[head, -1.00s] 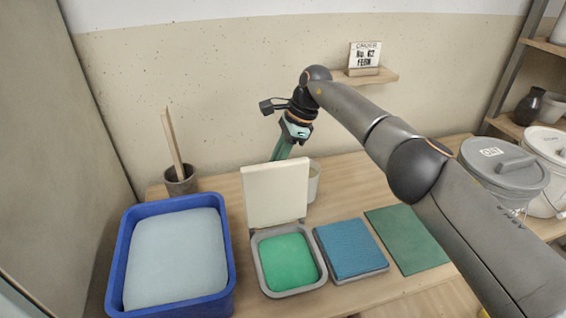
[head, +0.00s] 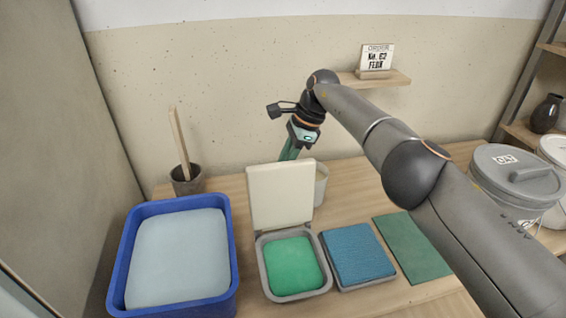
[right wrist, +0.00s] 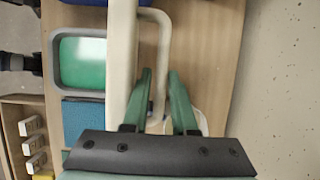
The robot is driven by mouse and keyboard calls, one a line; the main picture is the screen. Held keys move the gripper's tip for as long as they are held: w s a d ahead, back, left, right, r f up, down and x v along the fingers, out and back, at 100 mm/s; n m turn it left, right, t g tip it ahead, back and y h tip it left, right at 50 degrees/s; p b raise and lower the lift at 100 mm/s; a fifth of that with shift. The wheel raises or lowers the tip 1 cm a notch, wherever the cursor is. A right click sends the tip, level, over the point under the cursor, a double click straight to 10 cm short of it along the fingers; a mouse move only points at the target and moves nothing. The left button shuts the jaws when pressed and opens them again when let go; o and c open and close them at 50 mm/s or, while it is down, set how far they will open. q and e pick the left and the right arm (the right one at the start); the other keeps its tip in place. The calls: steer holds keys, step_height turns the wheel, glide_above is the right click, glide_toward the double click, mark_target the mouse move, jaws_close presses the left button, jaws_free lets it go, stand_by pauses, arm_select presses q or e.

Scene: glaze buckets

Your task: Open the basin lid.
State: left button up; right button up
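My left gripper is not in view.
A blue tub (head: 232,262) is left of the basin. A blue block (head: 358,252) and a green mat (head: 412,246) lie to its right. A cup (head: 321,182) stands close behind the lid. Lidded buckets (head: 515,178) are at far right.

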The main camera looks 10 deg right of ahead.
steer(key=o, duration=0.3)
steer(key=shift+r, duration=0.2)
steer(key=p+v, duration=0.3)
steer(key=v, duration=0.9)
steer(key=shift+d+r, duration=0.15)
steer(key=shift+r, duration=0.05)
